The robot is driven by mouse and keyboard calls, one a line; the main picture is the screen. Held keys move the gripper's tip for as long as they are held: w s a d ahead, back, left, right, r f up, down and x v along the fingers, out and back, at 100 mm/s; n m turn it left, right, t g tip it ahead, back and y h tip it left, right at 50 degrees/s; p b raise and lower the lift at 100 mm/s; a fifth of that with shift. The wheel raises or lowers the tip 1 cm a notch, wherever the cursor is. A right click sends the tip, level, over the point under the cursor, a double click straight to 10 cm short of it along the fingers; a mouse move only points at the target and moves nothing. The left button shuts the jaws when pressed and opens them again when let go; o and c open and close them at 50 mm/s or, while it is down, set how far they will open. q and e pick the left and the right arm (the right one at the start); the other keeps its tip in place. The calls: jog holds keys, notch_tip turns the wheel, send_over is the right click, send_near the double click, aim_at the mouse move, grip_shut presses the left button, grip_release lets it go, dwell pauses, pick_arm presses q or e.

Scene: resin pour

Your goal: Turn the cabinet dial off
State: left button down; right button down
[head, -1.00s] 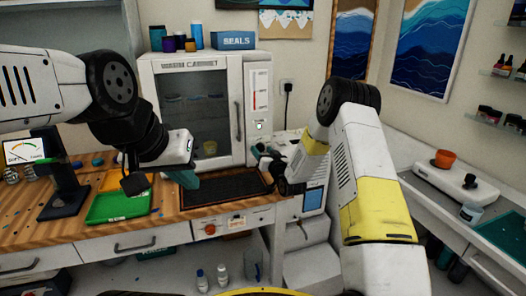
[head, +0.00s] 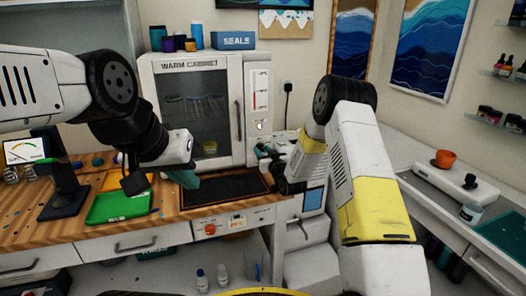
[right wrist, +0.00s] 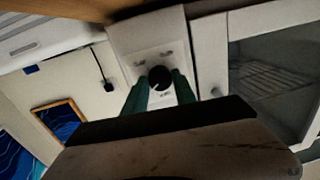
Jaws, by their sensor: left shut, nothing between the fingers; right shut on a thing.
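The warm cabinet (head: 199,62), white with a glass door, stands at the back of the wooden bench. Its dial (right wrist: 160,77) is a dark round knob on the pale front panel in the right wrist view. My right gripper (right wrist: 160,84) has its green fingers on either side of the dial, shut on it. In the head view the right gripper (head: 263,152) is at the lower part of the cabinet's right panel and hides the dial. A small indicator (head: 259,126) above it looks pale. My left gripper (head: 188,180) is shut and empty in front of the cabinet.
A dark mat (head: 225,188) lies before the cabinet, with a green tray (head: 120,207) to its left. A white machine with a blue screen (head: 313,199) stands right of the bench. Jars and a SEALS box (head: 234,40) sit on the cabinet.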

jog(key=n, duration=0.5)
jog(key=n+h, duration=0.1)
jog(key=n, duration=0.4)
jog(key=shift+r+n, duration=0.1)
jog(key=shift+n, duration=0.6)
jog(key=c, duration=1)
grip_release()
jog(key=v, duration=0.7)
jog(key=shift+s+d, duration=0.15)
jog(key=shift+s, duration=0.25)
jog(key=shift+r, duration=0.15)
